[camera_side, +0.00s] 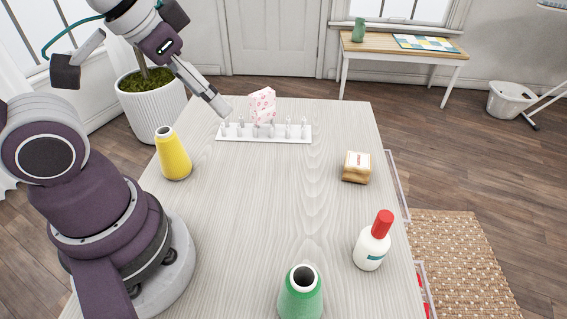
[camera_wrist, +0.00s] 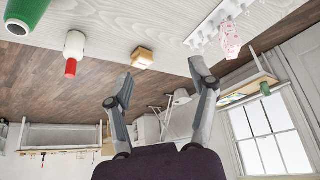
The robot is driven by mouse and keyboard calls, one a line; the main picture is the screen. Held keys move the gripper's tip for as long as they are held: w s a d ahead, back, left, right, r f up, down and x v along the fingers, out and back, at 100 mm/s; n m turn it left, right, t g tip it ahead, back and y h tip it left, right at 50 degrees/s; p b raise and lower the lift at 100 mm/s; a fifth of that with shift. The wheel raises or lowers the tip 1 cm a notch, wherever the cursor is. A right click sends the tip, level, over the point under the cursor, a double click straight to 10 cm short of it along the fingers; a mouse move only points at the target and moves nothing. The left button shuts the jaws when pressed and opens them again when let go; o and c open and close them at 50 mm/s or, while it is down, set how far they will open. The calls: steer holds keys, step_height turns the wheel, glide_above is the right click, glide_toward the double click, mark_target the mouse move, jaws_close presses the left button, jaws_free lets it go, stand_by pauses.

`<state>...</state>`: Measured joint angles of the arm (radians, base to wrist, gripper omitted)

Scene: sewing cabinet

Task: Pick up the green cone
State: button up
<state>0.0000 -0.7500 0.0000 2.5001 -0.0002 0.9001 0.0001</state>
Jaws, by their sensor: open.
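The green cone (camera_side: 301,295) stands upright at the near edge of the table, partly cut off by the bottom of the side view. It shows a dark hole in its top. In the wrist view the green cone (camera_wrist: 27,14) is at the top left corner, partly out of frame. My gripper (camera_side: 222,106) is at the far left of the table, above it, well away from the green cone. In the wrist view my gripper (camera_wrist: 160,80) has its two fingers spread wide with nothing between them.
A yellow cone (camera_side: 173,155) stands at the left. A white rack (camera_side: 264,137) with pegs and a pink patterned item (camera_side: 262,103) is at the back. A tan block (camera_side: 356,167) and a red-capped white bottle (camera_side: 371,246) stand on the right. The table's middle is clear.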

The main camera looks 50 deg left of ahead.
steer(key=o, duration=0.4)
steer(key=m+g, duration=0.5)
steer(key=m, duration=1.5)
glide_above(301, 289)
steer(key=w+a, duration=0.1)
steer(key=a, duration=0.1)
step_height(301, 289, down, 6)
steer(key=shift+m+g, duration=0.3)
steer(key=shift+m, duration=0.1)
steer(key=f, duration=0.7)
steer(key=d+f, duration=0.1)
steer(key=f, duration=0.3)
steer(key=shift+w, duration=0.1)
